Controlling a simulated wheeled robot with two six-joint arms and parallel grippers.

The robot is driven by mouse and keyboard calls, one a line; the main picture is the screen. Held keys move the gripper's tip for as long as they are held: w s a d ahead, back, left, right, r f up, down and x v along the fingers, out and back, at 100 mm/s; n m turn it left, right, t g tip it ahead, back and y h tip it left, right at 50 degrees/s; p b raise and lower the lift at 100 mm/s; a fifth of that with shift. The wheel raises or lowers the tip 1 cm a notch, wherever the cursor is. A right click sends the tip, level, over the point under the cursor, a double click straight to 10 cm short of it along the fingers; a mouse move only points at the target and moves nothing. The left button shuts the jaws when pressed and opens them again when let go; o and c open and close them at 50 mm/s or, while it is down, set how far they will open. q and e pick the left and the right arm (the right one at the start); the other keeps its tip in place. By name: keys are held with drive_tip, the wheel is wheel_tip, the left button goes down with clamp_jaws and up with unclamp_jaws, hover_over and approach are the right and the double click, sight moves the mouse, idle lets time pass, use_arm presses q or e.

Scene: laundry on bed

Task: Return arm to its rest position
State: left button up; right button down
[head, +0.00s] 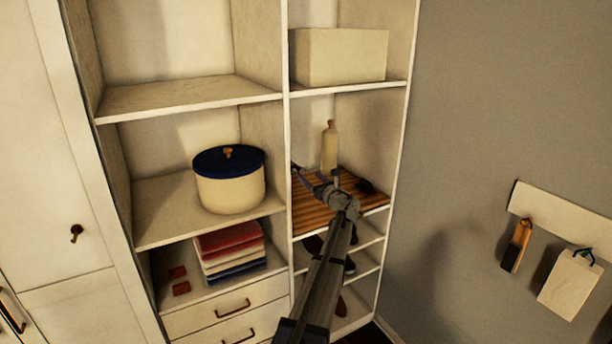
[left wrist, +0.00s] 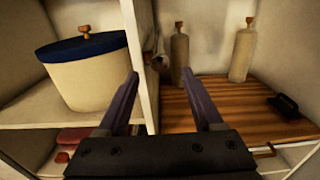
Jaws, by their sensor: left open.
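My left gripper (head: 308,177) reaches into the right column of the white shelf unit, above a shelf with a slatted wooden surface (head: 310,213). Its two dark fingers (left wrist: 160,78) are apart in the left wrist view. No object is clearly held between them. A pale bottle with a brown stopper (head: 329,148) stands behind the gripper. My right gripper is not in view.
The shelf divider (left wrist: 146,50) stands close beside the left finger. A cream pot with a blue lid (head: 230,185) is left of it. A dark object (head: 367,187) lies on the slats. A box (head: 340,57) sits above, folded cloths (head: 230,250) below left.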

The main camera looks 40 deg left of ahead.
use_arm(q)
drive_tip(key=shift+s+d, duration=0.25)
drive_tip(key=shift+d, duration=0.35)
drive_tip(key=s+d+f+n+g+h+b, duration=0.1)
drive_tip(key=s+d+f+n+h, duration=0.3)
drive_tip(key=d, duration=0.6)
drive_tip(key=s+d+f+n+g+h, duration=0.1)
drive_tip(key=s+d+f+n, duration=0.3)
drive_tip(key=d+f, duration=0.45)
drive_tip(key=s+d+f+n+g+h+b, duration=0.1)
drive_tip(key=s+d+f+n+h, duration=0.3)
drive_tip(key=d, duration=0.8)
drive_tip(key=s+d+f+n+g+h, duration=0.2)
drive_tip(key=s+d+f+n+h, duration=0.1)
drive_tip(key=s+d, duration=0.8)
drive_tip(key=s+d+f+n+g+h+b, duration=0.1)
drive_tip(key=s+d+f, duration=0.4)
drive_tip(key=s+d, duration=0.7)
drive_tip(key=d+n+g+h, duration=0.1)
drive_tip(key=d+n+h, duration=0.1)
drive_tip(key=shift+f+n, duration=0.35)
drive_tip(key=shift+n, duration=0.05)
